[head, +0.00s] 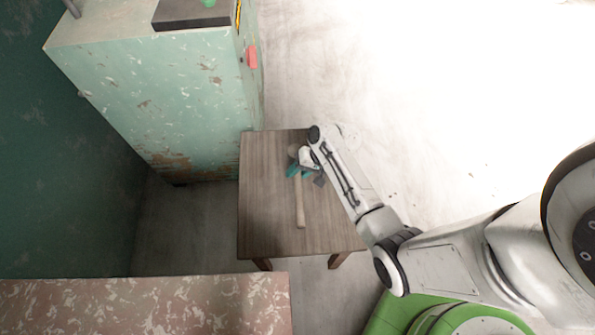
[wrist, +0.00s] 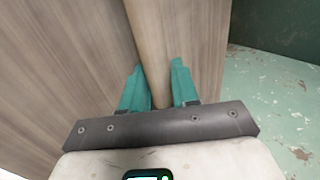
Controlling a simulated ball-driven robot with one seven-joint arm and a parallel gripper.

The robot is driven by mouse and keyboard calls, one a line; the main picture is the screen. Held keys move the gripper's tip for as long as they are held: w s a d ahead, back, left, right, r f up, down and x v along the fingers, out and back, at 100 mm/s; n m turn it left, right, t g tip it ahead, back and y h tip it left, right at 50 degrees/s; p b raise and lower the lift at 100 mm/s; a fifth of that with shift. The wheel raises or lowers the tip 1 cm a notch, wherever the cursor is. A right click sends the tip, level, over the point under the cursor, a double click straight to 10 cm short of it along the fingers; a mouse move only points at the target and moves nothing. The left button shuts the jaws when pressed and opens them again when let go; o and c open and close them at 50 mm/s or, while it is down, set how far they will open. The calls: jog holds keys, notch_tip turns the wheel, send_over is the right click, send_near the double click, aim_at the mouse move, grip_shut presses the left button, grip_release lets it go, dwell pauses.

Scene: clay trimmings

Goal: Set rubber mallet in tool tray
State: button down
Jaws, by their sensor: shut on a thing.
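The rubber mallet (head: 300,208) has a pale wooden handle that points toward the front of the small wooden table. Its head end is mostly hidden by my arm in the head view. My gripper (head: 301,172) is over the table, with its teal fingers shut on the handle. In the wrist view the handle (wrist: 150,40) runs between the two fingers. I cannot tell whether the mallet rests on the tabletop or is just above it. I see nothing that is clearly the tool tray.
The wooden table (head: 260,215) stands beside a chipped green cabinet (head: 150,95). A dark flat thing (head: 185,20) with a green object lies on the cabinet top. A mottled reddish surface (head: 150,308) is at lower left. Floor at right is clear.

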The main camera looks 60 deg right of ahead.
jog(key=shift+f, duration=0.15)
jog(key=c, duration=0.8)
grip_release()
jog(key=shift+c, duration=0.2)
